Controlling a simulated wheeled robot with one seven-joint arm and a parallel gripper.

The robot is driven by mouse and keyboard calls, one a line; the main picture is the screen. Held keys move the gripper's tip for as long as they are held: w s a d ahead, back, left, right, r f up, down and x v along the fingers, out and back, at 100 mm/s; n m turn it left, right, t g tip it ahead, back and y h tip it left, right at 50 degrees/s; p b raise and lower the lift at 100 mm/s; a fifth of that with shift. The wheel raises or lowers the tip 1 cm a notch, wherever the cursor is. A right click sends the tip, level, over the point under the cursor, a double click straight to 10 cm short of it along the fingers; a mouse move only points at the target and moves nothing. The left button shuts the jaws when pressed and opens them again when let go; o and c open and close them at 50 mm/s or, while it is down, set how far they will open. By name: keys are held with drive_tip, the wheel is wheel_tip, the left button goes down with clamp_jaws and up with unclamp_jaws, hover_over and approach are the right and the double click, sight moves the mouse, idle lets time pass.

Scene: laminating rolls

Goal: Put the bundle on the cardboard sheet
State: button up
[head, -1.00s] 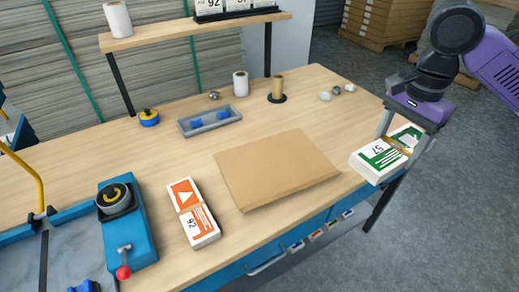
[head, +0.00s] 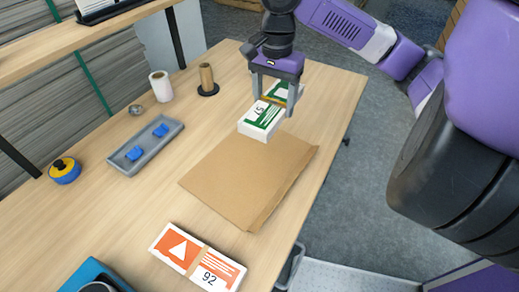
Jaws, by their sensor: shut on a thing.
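My gripper (head: 274,101) is shut on the bundle (head: 263,119), a white block with green print, the number 57 and a tan band around its middle. The fingers stand on either side of the band. The bundle is at the far edge of the cardboard sheet (head: 245,175) in the picture and looks held above the table; the exact height is hard to tell. The brown cardboard sheet lies flat on the table and its surface is bare.
An orange and white bundle (head: 197,257) marked 92 lies in front of the sheet. A grey tray (head: 145,147) with blue pieces, a white roll (head: 160,86), a brown roll (head: 207,79) and a blue-yellow tape piece (head: 64,170) stand to the left. The table's right edge is close to the sheet.

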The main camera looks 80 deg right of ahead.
sight(271, 154)
wheel_tip(271, 154, down, 16)
drive_tip(key=shift+f+b, duration=0.15)
drive_tip(key=shift+b, duration=0.85)
drive_tip(key=o, duration=1.7)
drive_tip(key=shift+f, duration=0.1)
drive_tip(key=shift+o, duration=0.2)
wheel_tip(271, 154, up, 12)
drive_tip(key=shift+r+p, duration=0.15)
drive_tip(key=shift+p, duration=0.65)
